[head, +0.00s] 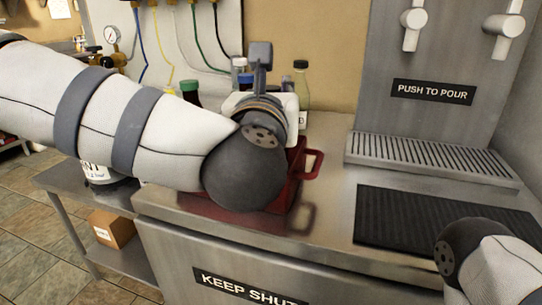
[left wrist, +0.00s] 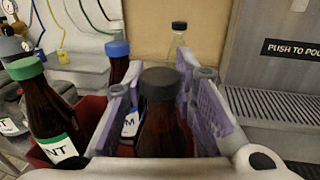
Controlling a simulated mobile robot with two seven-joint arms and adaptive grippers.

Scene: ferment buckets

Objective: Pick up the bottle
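A brown bottle with a black cap (left wrist: 160,84) stands in the left wrist view between the two fingers of my left gripper (left wrist: 161,98). The fingers are spread, one on each side of it; I cannot tell if either touches it. In the head view my left gripper (head: 262,90) is over the red crate (head: 296,178), and my arm hides that bottle. A blue-capped bottle (left wrist: 118,70) and a green-capped bottle (left wrist: 45,115) stand left of the fingers. A clear bottle with a dark cap (head: 301,86) stands behind. My right gripper is out of view.
The metal counter (head: 325,235) is clear right of the crate. A drip grate (head: 425,155) and a black mat (head: 430,220) lie below the taps (head: 413,20). My right arm is at the lower right. A cardboard box (head: 112,229) sits on a lower shelf at left.

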